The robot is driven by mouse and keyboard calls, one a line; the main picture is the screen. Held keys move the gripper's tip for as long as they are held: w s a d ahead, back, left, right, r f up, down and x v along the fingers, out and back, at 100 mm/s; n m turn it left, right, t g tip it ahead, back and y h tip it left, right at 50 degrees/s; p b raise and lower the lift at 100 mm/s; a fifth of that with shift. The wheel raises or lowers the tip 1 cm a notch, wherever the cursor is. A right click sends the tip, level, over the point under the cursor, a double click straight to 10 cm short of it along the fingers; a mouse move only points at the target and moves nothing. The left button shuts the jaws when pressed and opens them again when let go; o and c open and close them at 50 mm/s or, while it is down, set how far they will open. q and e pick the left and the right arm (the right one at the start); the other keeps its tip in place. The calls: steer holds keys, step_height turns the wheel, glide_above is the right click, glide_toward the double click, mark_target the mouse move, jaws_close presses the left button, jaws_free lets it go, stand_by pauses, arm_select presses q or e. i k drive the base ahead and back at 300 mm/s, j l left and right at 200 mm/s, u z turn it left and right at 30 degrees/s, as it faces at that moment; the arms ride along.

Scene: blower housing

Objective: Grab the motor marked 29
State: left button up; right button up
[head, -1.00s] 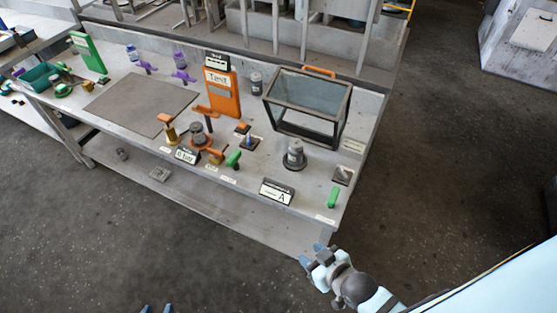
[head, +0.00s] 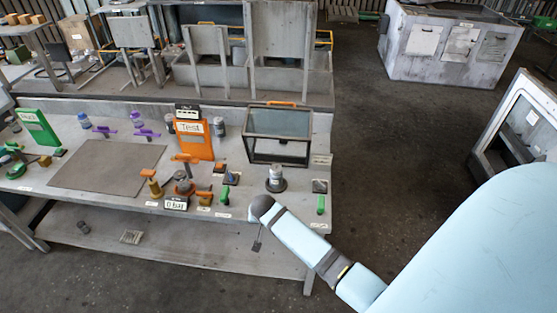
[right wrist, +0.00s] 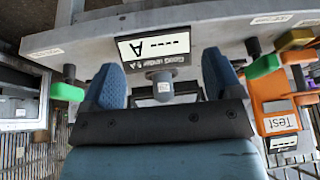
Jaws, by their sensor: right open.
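A grey motor (head: 275,180) stands upright on a dark round base near the right of the bench. In the right wrist view a grey cylinder with a small white label (right wrist: 162,86), apparently this motor, shows between my right fingers and beyond them. My right gripper (right wrist: 161,68) is open with two blue pads and holds nothing. In the head view it is mostly hidden behind its wrist at the bench front. Another motor (head: 184,184) sits in an orange-brown fixture to the left. No number 29 can be read. My left gripper is out of view.
An "A" sign (right wrist: 152,46) stands beside the motor in the wrist view. A dark-framed bin (head: 280,150) stands behind the motor. The grey mat (head: 105,164) is clear.

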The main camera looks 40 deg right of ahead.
mark_target(276, 181)
steer(key=i+l, duration=0.2)
steer(key=l, duration=0.2)
steer(key=i+l, duration=0.2)
steer(key=l, duration=0.15)
steer(key=i+l+u, duration=0.1)
steer(key=l, duration=0.3)
steer(key=i, duration=0.05)
